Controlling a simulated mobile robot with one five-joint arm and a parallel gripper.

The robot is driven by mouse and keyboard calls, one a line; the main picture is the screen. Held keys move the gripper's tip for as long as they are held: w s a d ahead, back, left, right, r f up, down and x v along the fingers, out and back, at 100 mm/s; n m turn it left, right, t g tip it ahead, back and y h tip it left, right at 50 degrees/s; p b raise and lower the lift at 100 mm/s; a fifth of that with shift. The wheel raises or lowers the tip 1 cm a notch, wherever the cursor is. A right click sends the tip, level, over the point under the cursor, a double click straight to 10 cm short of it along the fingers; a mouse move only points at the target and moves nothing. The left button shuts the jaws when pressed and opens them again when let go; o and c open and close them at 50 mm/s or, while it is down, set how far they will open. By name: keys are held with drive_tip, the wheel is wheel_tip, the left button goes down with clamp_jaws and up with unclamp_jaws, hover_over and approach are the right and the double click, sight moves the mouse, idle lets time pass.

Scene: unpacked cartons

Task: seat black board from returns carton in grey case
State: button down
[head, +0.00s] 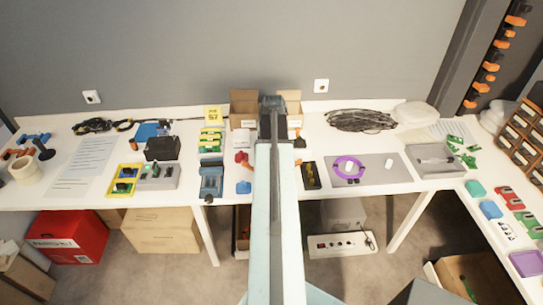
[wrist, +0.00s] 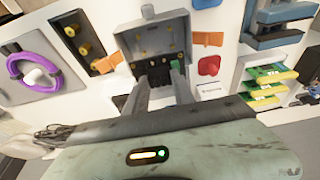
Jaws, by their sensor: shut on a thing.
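In the wrist view my gripper (wrist: 160,86) has its two fingers shut on a dark board (wrist: 158,77) with small green and pale parts. The board is at the edge of an open grey case (wrist: 150,40) with small brass-coloured posts inside. Whether the board touches the case is unclear. In the head view my arm hides most of the case and the board; my gripper (head: 272,104) is at the table's back middle. Two open cardboard cartons, left (head: 243,108) and right (head: 292,101), stand there; I cannot tell which is the returns carton.
Orange pieces (wrist: 105,64) flank the case, with a red piece (wrist: 208,66) on one side. A black tray with yellow parts (head: 310,176) and a grey mat with a purple ring (head: 348,167) lie to the right. A blue vise-like tool (head: 211,182) stands left.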

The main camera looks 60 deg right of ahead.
drive_tip(key=shift+a+f+b, duration=0.1)
drive_tip(key=shift+f+b, duration=2)
drive_tip(key=shift+f, duration=0.1)
drive_tip(key=shift+f, duration=0.2)
drive_tip(key=shift+f+b, duration=3.3)
drive_tip(key=shift+b, duration=0.15)
drive_tip(key=c, duration=1)
unclamp_jaws()
drive_tip(key=shift+r, duration=0.1)
drive_tip(key=shift+o, duration=0.2)
drive_tip(key=p+v, duration=0.7)
drive_tip(key=v, duration=0.1)
drive_tip(key=shift+p, duration=0.35)
